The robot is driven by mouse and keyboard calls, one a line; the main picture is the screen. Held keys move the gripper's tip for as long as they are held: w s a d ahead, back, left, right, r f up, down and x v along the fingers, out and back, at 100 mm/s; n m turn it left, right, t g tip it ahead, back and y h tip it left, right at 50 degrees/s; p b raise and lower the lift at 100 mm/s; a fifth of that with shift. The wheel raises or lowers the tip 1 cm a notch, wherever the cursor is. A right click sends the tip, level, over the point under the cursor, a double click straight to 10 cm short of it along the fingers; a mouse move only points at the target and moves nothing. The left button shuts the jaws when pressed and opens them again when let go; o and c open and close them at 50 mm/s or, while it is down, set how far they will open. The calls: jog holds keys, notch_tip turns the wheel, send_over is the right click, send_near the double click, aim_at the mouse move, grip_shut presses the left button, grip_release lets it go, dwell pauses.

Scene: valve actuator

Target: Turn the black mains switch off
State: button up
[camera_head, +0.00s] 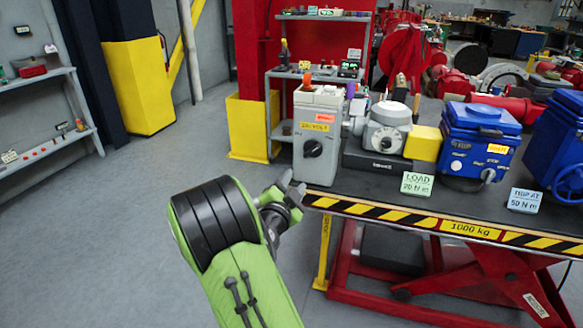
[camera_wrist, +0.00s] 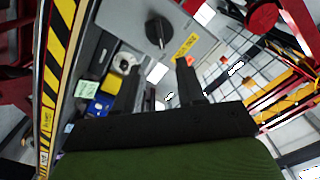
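The black mains switch (camera_head: 313,147) is a round rotary knob on the front of a grey box (camera_head: 318,172) with a yellow voltage label, at the left end of the lift table. In the wrist view the black switch (camera_wrist: 158,32) shows at the top, its handle bar close to upright in that picture. My gripper (camera_head: 290,187) is in front of and below the box in the head view. In the wrist view my gripper (camera_wrist: 159,66) has its two fingers apart with nothing between them. The switch lies beyond the fingertips, apart from them.
The lift table (camera_head: 400,202) has a striped front edge. On it stand a grey dial unit (camera_head: 388,128), a yellow block (camera_head: 424,143), a blue actuator (camera_head: 478,140) and small cards such as the LOAD card (camera_head: 417,184). Floor left of the table is clear.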

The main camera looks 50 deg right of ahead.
aim_at(310, 153)
jog(key=p+x, duration=0.5)
jog(key=x, duration=0.9)
jog(key=shift+r, duration=0.15)
jog(key=shift+w+d, duration=0.2)
jog(key=shift+d, duration=0.3)
grip_shut()
